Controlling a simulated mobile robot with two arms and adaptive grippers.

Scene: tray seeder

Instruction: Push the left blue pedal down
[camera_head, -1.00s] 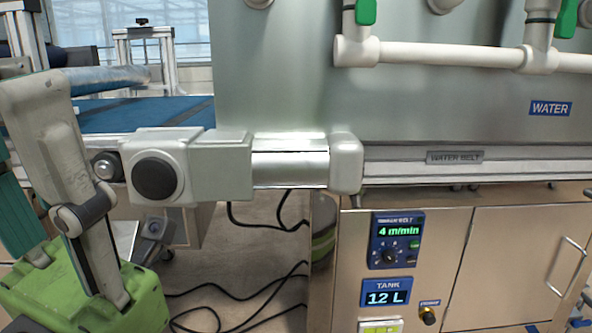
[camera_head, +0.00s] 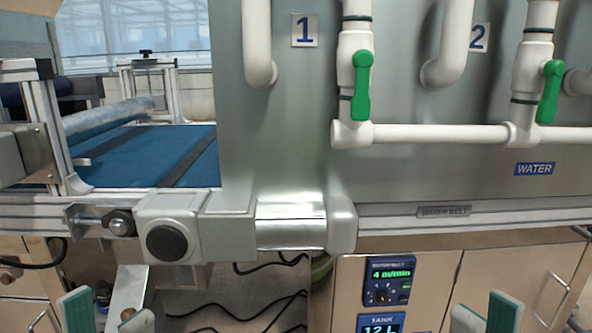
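I cannot make out a blue pedal in the head view; the floor in front of the machine is mostly cut off by the bottom edge. My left gripper (camera_head: 107,311) shows at the bottom left, below the belt frame. Its two teal-padded fingers are apart, with nothing seen between them. My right gripper (camera_head: 485,314) shows at the bottom right, in front of the cabinet doors. Its two teal-edged fingers are apart and look empty. The lower parts of both grippers are out of frame.
The steel machine bears white pipes with green valve handles (camera_head: 362,87) and a WATER label (camera_head: 534,169). A belt speed panel (camera_head: 389,281) and a tank display (camera_head: 380,324) sit below. A blue belt (camera_head: 150,150) runs at the left. Black cables lie on the floor.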

